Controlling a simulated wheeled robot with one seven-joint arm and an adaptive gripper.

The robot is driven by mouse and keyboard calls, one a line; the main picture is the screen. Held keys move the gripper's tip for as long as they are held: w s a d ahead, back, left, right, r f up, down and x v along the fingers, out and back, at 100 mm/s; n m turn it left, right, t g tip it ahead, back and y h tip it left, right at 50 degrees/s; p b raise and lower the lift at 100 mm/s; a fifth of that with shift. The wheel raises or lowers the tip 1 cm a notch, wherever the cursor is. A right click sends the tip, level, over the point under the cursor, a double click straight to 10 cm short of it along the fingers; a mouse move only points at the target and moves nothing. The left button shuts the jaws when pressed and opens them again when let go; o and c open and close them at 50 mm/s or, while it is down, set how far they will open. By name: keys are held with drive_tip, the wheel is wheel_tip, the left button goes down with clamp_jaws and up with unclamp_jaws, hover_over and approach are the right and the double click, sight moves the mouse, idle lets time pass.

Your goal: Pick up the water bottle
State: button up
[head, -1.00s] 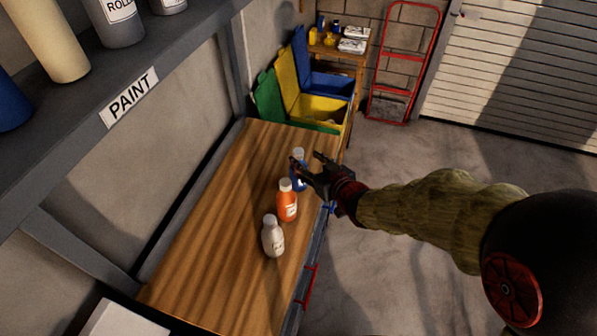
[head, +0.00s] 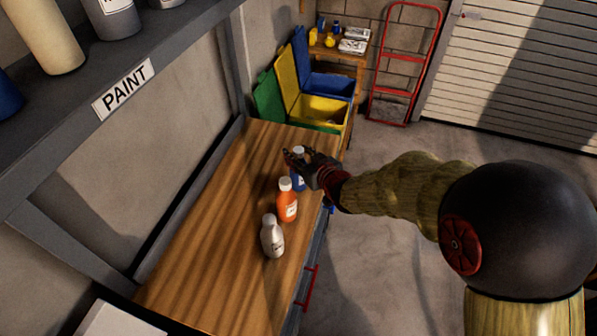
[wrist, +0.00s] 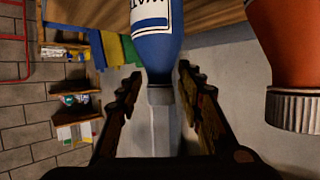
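The water bottle is the blue bottle (head: 298,183) with a pale cap, upright on the wooden bench near its front edge. In the wrist view the blue bottle (wrist: 158,48) shows a white label with part of the letters "WAT" readable. My gripper (head: 298,155) is at the bottle and hides part of it in the head view. In the wrist view my gripper's fingers (wrist: 160,75) are spread on either side of the bottle's cap and shoulder, with gaps on both sides. It is open.
An orange bottle (head: 287,203) stands close beside the blue one, and a grey-white bottle (head: 272,238) is nearer. The wooden bench (head: 215,230) is clear to the left. Green, yellow and blue bins (head: 322,112) stand beyond it. A paint shelf (head: 60,135) overhangs the left.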

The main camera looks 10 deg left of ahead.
clamp_jaws()
idle(0.8)
